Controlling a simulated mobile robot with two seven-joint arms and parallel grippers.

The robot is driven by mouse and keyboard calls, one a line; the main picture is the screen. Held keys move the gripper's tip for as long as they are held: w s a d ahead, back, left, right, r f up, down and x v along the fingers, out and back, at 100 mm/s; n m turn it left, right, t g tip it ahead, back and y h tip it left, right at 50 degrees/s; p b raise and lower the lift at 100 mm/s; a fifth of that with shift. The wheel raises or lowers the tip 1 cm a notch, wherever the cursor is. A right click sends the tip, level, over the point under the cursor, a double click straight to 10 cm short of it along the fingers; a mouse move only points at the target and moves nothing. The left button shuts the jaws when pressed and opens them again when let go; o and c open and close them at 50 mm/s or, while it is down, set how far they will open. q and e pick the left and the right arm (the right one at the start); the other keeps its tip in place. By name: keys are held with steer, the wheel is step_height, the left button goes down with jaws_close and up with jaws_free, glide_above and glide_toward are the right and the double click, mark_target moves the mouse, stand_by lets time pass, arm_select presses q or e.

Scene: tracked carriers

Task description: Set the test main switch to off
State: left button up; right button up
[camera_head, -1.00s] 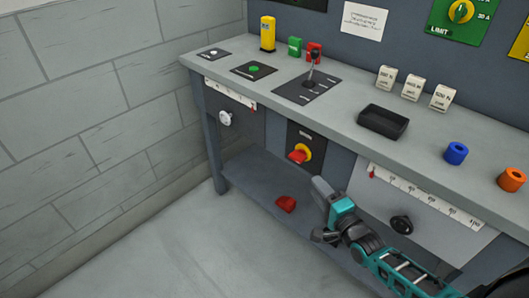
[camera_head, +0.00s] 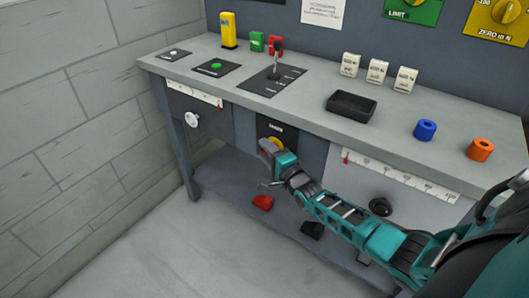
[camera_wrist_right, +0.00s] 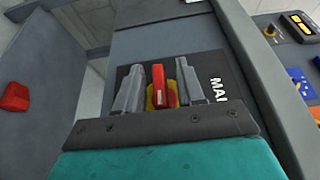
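The main switch has a red handle (camera_wrist_right: 158,85) on a yellow disc, on a black plate marked "MAI…" in the right wrist view. My right gripper (camera_head: 272,160) is at the switch. In the wrist view its two fingers (camera_wrist_right: 160,88) stand on either side of the red handle, with a visible gap on each side. My left gripper is not in view.
A red block (camera_head: 263,202) and a dark block (camera_head: 312,229) lie low under the bench. A black knob (camera_head: 380,206) and a white knob (camera_head: 192,119) are on the front panels. The bench top (camera_head: 310,107) holds a lever plate, a black tray (camera_head: 351,106) and several small blocks.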

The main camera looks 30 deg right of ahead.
steer(key=shift+w, duration=0.65)
steer(key=shift+c, duration=0.4)
jaws_close()
